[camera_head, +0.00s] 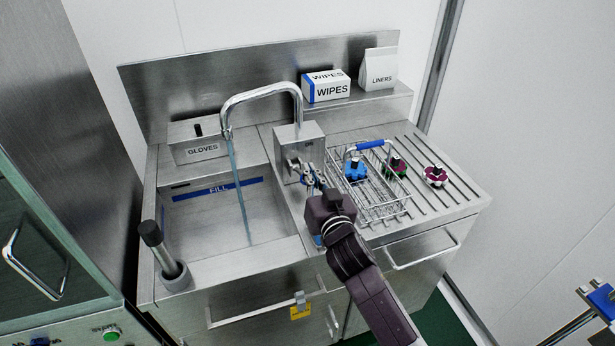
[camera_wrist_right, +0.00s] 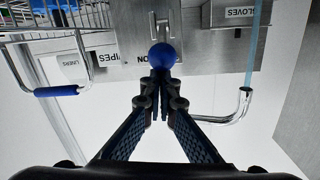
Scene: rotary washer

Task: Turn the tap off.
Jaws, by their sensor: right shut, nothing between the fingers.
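The tap's chrome spout (camera_head: 262,92) arches over the sink, and a stream of water (camera_head: 238,190) runs from it into the basin. The spout also shows in the right wrist view (camera_wrist_right: 225,115). Its steel housing (camera_head: 299,140) stands at the sink's right rim. In the right wrist view a blue ball knob (camera_wrist_right: 161,56) sits in front of the housing, near a metal bracket and an "ON" label. My right gripper (camera_head: 314,180) is at the housing's front, fingers shut and empty. Its fingertips (camera_wrist_right: 160,78) are right at the knob; I cannot tell whether they touch. My left gripper is out of view.
A wire basket (camera_head: 378,208) with a blue handle stands right of my gripper, holding coloured items. A maroon item (camera_head: 435,176) lies on the ribbed drainboard. A wipes box (camera_head: 327,88) and liners bag (camera_head: 379,70) stand on the back ledge.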

